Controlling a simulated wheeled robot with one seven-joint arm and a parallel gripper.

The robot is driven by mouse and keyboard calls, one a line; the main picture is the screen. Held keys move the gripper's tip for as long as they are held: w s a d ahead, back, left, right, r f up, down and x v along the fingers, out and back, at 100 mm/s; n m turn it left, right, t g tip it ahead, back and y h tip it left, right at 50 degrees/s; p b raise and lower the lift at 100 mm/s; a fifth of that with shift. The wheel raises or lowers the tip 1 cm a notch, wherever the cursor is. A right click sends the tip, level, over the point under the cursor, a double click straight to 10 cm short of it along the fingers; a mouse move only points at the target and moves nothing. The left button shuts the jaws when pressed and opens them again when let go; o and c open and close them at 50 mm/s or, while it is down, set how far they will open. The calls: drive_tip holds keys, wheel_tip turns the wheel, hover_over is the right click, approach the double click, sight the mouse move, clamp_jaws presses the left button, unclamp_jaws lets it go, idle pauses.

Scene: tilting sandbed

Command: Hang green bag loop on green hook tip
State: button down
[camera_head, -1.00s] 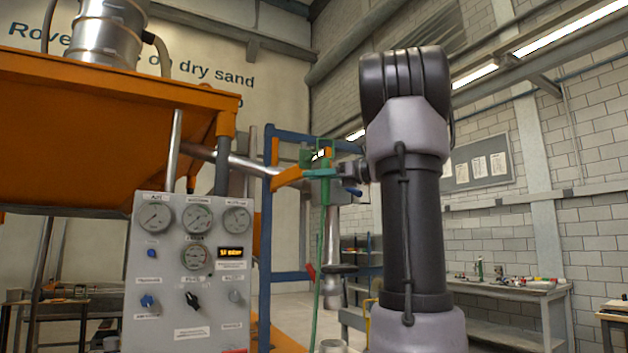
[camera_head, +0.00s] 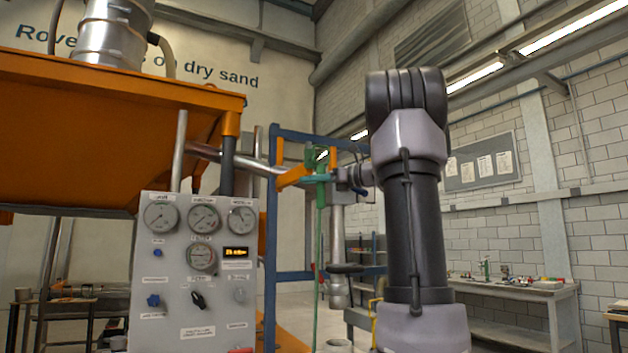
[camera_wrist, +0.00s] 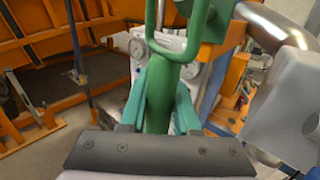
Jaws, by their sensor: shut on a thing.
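My gripper (camera_head: 321,178) is at mid-picture in the head view, beside the orange arm-like bar. In the wrist view its teal fingers (camera_wrist: 160,110) are shut around a thick green shaft (camera_wrist: 160,95). A green U-shaped loop (camera_wrist: 152,35) rises from the top of this shaft. In the head view the green piece (camera_head: 317,158) stands just above the fingers. A thin green rod or line (camera_head: 316,270) runs down below them. I cannot tell whether these are one piece, or which is bag loop and which is hook; no bag body is clear.
An orange sandbed (camera_head: 90,140) fills the left, with a gauge panel (camera_head: 195,275) before it. A metal pipe (camera_head: 235,160) and an orange bar (camera_head: 295,176) reach toward my gripper. A blue frame (camera_head: 271,250) stands behind. A workbench (camera_head: 510,290) is at right.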

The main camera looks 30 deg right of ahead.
drive_tip(key=shift+w+a+f, duration=0.1)
drive_tip(key=shift+w+f, duration=0.1)
drive_tip(key=shift+w, duration=0.5)
drive_tip(key=shift+w+d+f, duration=0.1)
drive_tip(key=shift+w+f, duration=0.05)
drive_tip(key=shift+w, duration=0.6)
drive_tip(key=shift+w+a+f, duration=0.1)
drive_tip(key=shift+w+f, duration=0.1)
drive_tip(key=shift+w, duration=0.5)
drive_tip(key=c, duration=0.6)
unclamp_jaws()
drive_tip(key=shift+o, duration=0.2)
drive_tip(key=v, duration=1)
drive_tip(key=shift+s+d, duration=0.25)
drive_tip(key=shift+d, duration=0.05)
